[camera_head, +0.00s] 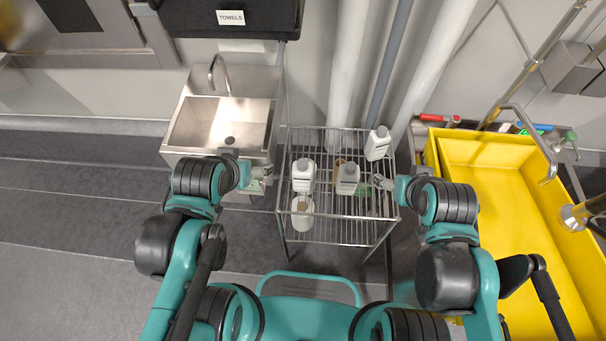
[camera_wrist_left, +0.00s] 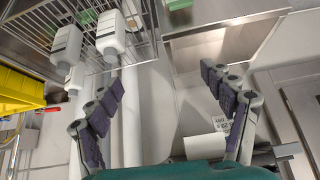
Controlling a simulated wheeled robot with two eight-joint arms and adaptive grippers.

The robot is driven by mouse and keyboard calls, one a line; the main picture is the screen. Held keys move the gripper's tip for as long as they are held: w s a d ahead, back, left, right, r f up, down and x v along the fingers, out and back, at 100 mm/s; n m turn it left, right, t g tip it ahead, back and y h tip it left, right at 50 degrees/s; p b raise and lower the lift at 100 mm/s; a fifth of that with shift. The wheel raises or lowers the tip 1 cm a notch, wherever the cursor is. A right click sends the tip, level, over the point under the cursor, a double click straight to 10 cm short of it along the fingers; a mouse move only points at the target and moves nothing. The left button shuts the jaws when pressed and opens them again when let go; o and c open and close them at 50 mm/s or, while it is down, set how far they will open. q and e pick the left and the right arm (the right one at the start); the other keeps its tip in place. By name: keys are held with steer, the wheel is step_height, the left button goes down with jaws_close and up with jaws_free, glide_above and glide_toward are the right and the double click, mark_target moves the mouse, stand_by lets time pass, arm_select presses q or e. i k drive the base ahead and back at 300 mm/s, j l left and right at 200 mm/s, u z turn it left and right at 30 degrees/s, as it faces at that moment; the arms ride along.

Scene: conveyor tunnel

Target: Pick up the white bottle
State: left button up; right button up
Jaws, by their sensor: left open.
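Three white bottles with grey caps stand on a wire rack: one at the left (camera_head: 303,177), one in the middle (camera_head: 347,181) and one at the back right (camera_head: 377,146). Which one the task means, I cannot tell. Bottles also show at the upper left of the left wrist view (camera_wrist_left: 110,38). My left gripper (camera_head: 262,180) is just left of the rack, apart from the left bottle. Its fingers are spread and empty in the left wrist view (camera_wrist_left: 165,105). My right gripper (camera_head: 370,187) is over the rack's right side, close beside the middle bottle; its fingers are too small to judge.
A steel sink (camera_head: 220,122) stands left of the rack. A yellow tub (camera_head: 480,210) stands to the right. Pipes (camera_head: 348,70) rise behind the rack.

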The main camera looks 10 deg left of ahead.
mark_target(302, 170)
steer(key=k+j+u, duration=0.15)
steer(key=k+u, duration=0.15)
steer(key=k, duration=0.15)
steer(key=k+j+u, duration=0.3)
steer(key=k, duration=0.15)
